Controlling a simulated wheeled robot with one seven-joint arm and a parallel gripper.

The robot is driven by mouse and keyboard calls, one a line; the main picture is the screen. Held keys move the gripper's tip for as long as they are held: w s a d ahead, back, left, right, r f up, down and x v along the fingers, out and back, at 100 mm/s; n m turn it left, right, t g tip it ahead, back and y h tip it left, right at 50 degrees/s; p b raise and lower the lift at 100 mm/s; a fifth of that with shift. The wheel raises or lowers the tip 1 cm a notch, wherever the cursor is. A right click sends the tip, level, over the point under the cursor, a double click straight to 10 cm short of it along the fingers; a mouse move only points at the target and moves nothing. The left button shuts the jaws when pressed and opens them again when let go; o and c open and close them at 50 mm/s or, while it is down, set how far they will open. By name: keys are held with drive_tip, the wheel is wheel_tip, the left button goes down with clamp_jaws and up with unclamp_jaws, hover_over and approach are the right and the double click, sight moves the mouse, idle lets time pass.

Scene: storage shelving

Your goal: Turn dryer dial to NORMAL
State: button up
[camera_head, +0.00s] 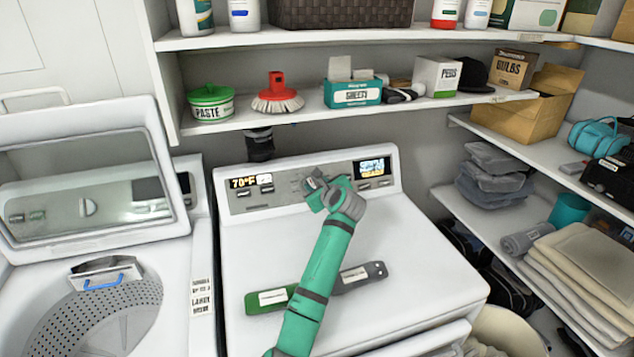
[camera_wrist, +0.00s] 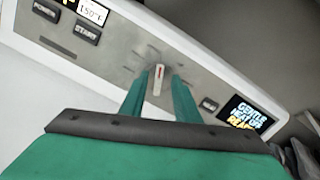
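The dryer's control panel (camera_head: 300,183) runs along the back of the white dryer. In the wrist view, a small pale dial (camera_wrist: 158,79) with a red pointer line sits mid-panel, with short marks around it. The marks' lettering is too small to read. My gripper (camera_head: 316,188) is at the middle of the panel in the head view and hides the dial there. In the wrist view my gripper (camera_wrist: 161,84) has its two green fingers apart, one on each side of the dial. I cannot tell whether they touch it.
A lit display (camera_wrist: 243,115) is right of the dial; POWER and START buttons (camera_wrist: 87,32) are left. A green-and-grey object (camera_head: 265,300) lies on the dryer top. The washer (camera_head: 75,165) stands open at left. A loaded shelf (camera_head: 300,112) hangs above the panel.

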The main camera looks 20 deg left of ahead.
drive_tip(key=shift+w+a+f, duration=0.2)
drive_tip(key=shift+w+a, duration=0.2)
drive_tip(key=shift+a, duration=0.05)
drive_tip(key=shift+w, duration=0.1)
clamp_jaws()
drive_tip(key=shift+a, duration=0.1)
drive_tip(key=n, duration=0.5)
drive_tip(key=shift+f, duration=0.2)
drive_tip(key=n, duration=0.4)
drive_tip(key=shift+s+f+n+g, duration=0.1)
drive_tip(key=shift+s+n+g, duration=0.2)
drive_tip(key=shift+g, duration=0.1)
drive_tip(key=n, duration=0.3)
drive_tip(key=shift+f+n, duration=0.1)
drive_tip(key=shift+n, duration=0.2)
drive_tip(key=n, duration=0.4)
drive_tip(key=shift+f+n, duration=0.15)
drive_tip(key=shift+n, duration=0.25)
